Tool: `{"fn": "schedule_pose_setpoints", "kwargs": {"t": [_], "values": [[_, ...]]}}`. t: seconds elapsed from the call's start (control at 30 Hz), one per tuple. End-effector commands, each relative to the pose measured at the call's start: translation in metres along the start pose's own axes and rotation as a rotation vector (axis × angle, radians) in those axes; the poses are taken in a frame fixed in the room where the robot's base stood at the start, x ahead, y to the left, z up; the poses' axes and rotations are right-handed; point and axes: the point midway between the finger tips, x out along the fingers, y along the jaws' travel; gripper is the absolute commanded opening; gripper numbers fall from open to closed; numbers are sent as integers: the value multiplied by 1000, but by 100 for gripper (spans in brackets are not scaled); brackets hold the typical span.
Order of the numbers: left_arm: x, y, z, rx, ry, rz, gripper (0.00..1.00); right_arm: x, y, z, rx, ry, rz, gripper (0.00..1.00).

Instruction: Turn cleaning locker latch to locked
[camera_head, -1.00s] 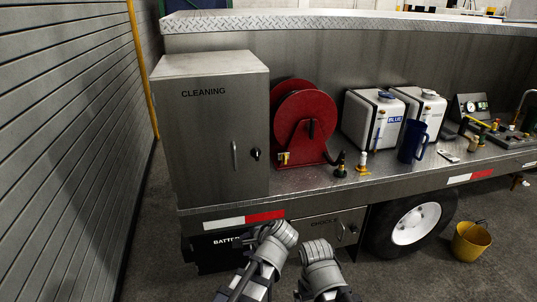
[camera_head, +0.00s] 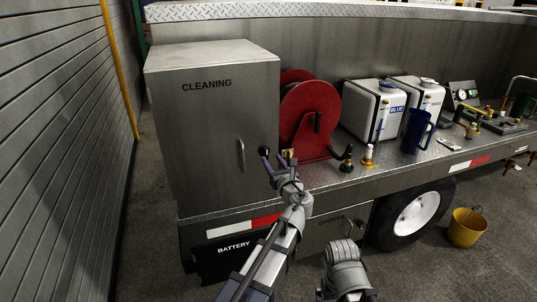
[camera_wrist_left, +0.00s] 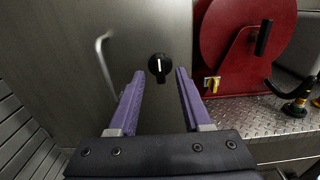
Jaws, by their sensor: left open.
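The grey metal cleaning locker (camera_head: 205,135) stands at the left end of the truck deck, its door closed. A vertical bar handle (camera_head: 241,156) is on the door, also visible in the left wrist view (camera_wrist_left: 104,62). The latch is a round black knob (camera_wrist_left: 159,67) with a near-vertical white mark, right of the handle. My left gripper (camera_head: 276,158) is open and empty in front of the door's right edge. In the left wrist view its purple fingers (camera_wrist_left: 160,82) straddle the knob in the picture; contact cannot be told. In the head view the gripper largely hides the knob.
White tanks (camera_head: 371,112), a blue jug (camera_head: 415,131) and small bottles stand farther right. A yellow bucket (camera_head: 466,228) is on the floor.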

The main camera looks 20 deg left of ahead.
Motion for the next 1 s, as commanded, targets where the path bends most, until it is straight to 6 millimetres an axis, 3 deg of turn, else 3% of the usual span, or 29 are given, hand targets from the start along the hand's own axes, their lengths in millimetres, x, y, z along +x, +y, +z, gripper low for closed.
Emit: {"fn": "schedule_pose_setpoints", "kwargs": {"t": [0.1, 0.3, 0.73, 1.0], "values": [[22, -1, 0, -1, 1, 3, 49, 0, 0, 0, 0, 0, 0, 100], [45, -1, 0, -2, 1, 2, 49, 0, 0, 0, 0, 0, 0, 100], [52, 0, 0, -3, 1, 1, 49, 0, 0, 0, 0, 0, 0, 100], [52, 0, 0, -3, 1, 1, 18, 0, 0, 0, 0, 0, 0, 100]]}}
